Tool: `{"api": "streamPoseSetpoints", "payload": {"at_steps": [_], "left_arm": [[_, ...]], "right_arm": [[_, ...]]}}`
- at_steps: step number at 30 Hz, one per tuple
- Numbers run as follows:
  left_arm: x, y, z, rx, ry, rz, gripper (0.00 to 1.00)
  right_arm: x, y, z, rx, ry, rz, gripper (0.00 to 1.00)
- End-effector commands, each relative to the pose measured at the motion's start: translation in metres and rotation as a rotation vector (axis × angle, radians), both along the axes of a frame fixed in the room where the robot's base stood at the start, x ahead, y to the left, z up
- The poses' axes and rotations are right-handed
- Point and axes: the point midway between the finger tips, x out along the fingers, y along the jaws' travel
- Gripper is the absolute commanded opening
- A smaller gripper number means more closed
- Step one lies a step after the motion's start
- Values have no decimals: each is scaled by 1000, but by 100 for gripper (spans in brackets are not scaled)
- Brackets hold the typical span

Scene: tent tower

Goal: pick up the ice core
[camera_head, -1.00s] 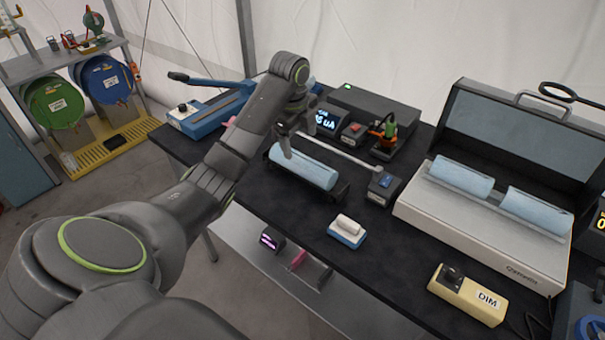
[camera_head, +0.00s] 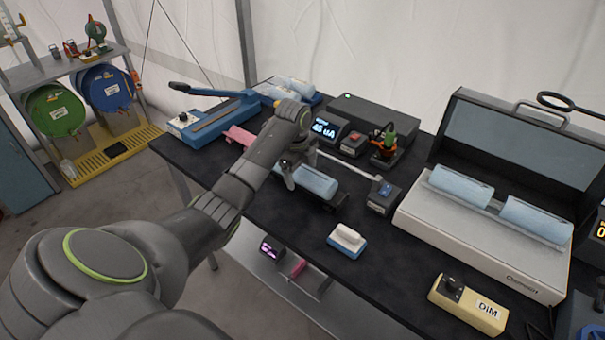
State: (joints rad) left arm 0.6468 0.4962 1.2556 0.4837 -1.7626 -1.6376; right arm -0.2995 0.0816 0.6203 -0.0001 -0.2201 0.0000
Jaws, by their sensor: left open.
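A light blue ice core (camera_head: 316,184), a cylinder, lies on its side in a low black cradle (camera_head: 336,202) on the dark bench. Its left part is hidden behind my left gripper. My left gripper (camera_head: 299,171) is open and points down at the core's left part. One finger shows on the near side of the core. The other finger is hard to make out, and I cannot tell whether either touches the core. My right gripper is not in view.
Two similar blue cylinders (camera_head: 460,186) lie in an open case (camera_head: 480,258) at the right. More lie in a tray behind my left wrist. A small box (camera_head: 383,196) with a rod stands right of the core. A white-topped blue block (camera_head: 347,240) sits in front.

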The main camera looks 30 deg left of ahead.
Motion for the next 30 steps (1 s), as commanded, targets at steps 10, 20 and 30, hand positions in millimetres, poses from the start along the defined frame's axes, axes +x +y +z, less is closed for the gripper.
{"api": "streamPoseSetpoints", "payload": {"at_steps": [10,20,30], "left_arm": [[0,0,0,0,0,1,45],[1,0,2,1,-3,0,14],[2,1,24,2,-9,0,14]], "right_arm": [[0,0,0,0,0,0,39],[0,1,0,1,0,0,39],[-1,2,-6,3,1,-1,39]]}}
